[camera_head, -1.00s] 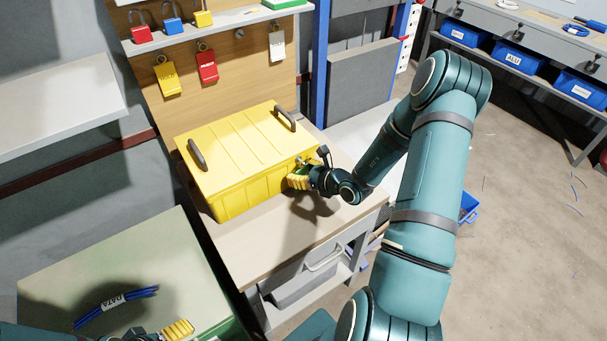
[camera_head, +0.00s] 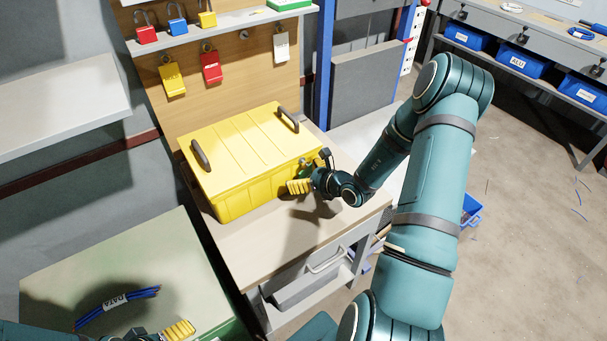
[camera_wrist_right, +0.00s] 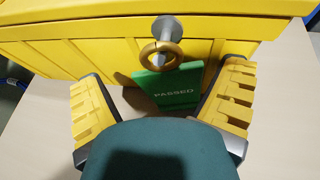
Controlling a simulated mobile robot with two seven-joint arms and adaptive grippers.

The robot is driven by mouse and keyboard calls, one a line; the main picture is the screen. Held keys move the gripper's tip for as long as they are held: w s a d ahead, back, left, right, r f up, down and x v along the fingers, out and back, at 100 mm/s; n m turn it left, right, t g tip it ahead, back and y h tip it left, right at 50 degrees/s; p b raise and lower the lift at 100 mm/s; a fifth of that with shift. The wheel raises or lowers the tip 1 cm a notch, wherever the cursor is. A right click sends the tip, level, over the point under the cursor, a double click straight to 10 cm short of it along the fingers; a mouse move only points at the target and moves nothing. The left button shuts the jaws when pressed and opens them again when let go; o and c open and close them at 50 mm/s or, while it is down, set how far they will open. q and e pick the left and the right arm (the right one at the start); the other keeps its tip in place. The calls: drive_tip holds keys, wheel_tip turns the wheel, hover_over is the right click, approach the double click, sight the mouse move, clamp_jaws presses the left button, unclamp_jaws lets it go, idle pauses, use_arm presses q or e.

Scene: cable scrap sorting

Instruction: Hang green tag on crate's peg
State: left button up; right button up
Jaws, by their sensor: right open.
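The yellow crate (camera_head: 245,160) stands closed on the workbench. In the right wrist view its grey peg (camera_wrist_right: 163,28) sticks out of the crate's front wall (camera_wrist_right: 100,55). The green tag (camera_wrist_right: 176,88), marked PASSED, hangs below the peg by a brass ring (camera_wrist_right: 175,52), which looks to be around the peg's shaft. My right gripper (camera_head: 300,186) is open beside the crate; in the wrist view its yellow fingers (camera_wrist_right: 165,105) stand wide apart, one on each side of the tag, without touching it. My left gripper (camera_head: 178,330) is partly cut off at the bottom; its opening is not clear.
A yellow tag (camera_head: 172,78), a red tag (camera_head: 211,67) and a white tag (camera_head: 282,46) hang on the wooden backboard. Padlocks (camera_head: 178,27) stand on the shelf above. A blue cable bundle (camera_head: 117,306) lies on the green-topped table. The bench front is clear.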

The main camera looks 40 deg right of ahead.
drive_tip(key=shift+s+d+r, duration=0.1)
drive_tip(key=shift+s, duration=0.05)
drive_tip(key=v, duration=1.1)
drive_tip(key=shift+s, duration=0.4)
